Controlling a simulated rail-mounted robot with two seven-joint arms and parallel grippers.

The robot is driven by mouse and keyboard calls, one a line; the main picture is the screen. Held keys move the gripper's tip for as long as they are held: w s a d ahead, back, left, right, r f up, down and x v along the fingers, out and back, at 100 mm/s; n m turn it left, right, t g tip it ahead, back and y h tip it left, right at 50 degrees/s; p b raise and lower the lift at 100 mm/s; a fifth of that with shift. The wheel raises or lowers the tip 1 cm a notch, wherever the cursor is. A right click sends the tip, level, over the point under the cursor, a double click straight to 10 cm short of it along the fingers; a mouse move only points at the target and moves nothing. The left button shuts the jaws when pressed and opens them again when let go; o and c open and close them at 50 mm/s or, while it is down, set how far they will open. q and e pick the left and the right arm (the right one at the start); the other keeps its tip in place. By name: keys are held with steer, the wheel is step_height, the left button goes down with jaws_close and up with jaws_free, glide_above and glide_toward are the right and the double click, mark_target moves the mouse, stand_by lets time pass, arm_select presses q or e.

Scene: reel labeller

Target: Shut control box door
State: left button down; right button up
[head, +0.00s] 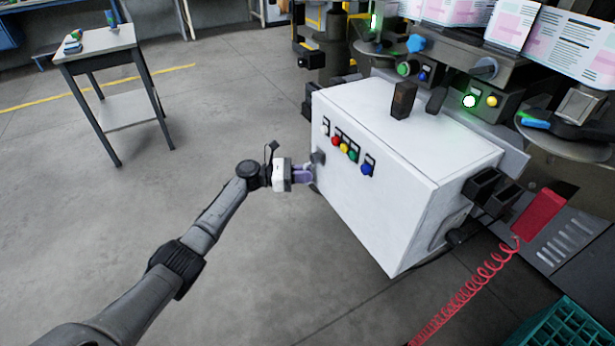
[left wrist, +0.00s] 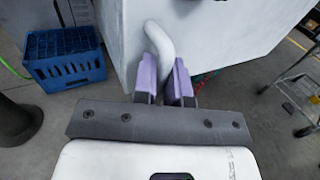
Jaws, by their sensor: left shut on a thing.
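The white control box (head: 400,130) stands at the right of the head view. Its front face, the door (head: 375,205), carries several coloured buttons and looks in line with the box; I cannot make out a gap at its edge. My left gripper (head: 308,174) is at the door's left edge. In the left wrist view, its purple fingers (left wrist: 166,85) are closed around a pale bent handle (left wrist: 158,40) on the white panel (left wrist: 205,30). The fingers hide the handle's lower end. My right gripper is not in view.
A red block (head: 540,213) with a coiled red cord sits right of the box. A green crate (head: 565,328) is at the lower right. A small table (head: 108,42) stands far left. Open floor lies left of the box. A blue crate (left wrist: 65,68) shows in the wrist view.

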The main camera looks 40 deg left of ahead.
arm_select(q)
steer(key=shift+f, duration=0.4)
steer(key=c, duration=1.5)
jaws_free()
steer(key=shift+w+d, duration=0.1)
steer(key=shift+o, duration=0.2)
steer(key=shift+w+r, duration=0.15)
steer(key=shift+r, duration=0.1)
steer(key=shift+r, duration=0.1)
steer(key=p+v, duration=0.4)
steer(key=v, duration=1)
steer(key=shift+p, duration=0.35)
steer(key=shift+d, duration=0.15)
